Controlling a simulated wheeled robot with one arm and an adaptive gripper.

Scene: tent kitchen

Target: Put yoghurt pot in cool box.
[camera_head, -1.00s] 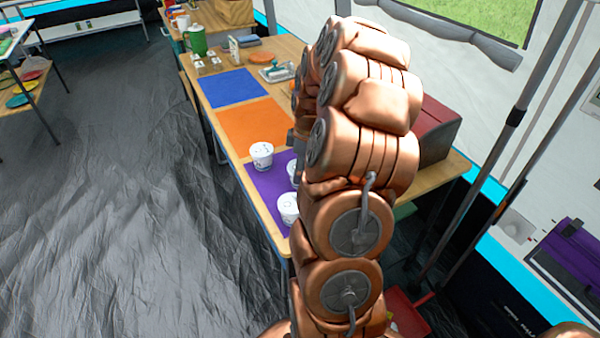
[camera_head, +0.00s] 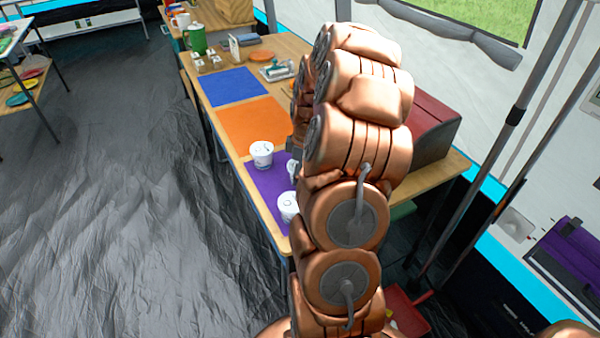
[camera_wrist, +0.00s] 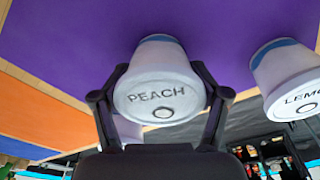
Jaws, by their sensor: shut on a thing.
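My gripper (camera_wrist: 160,105) is shut on a white yoghurt pot (camera_wrist: 160,75) marked PEACH in the wrist view, with a finger on each side. The pot is by the purple mat (camera_wrist: 80,35); I cannot tell if it is lifted. A pot marked LEMO... (camera_wrist: 285,75) is to the right, and another pot (camera_wrist: 128,128) is partly hidden behind the left finger. In the head view, white pots show at the mat (camera_head: 261,153), (camera_head: 288,206), with one partly hidden by my arm (camera_head: 291,171). I cannot identify a cool box for certain.
A dark red box (camera_head: 437,125) stands on the table right of my arm. Orange (camera_head: 252,122) and blue (camera_head: 232,87) mats lie farther along. Tent poles (camera_head: 480,150) stand at the right.

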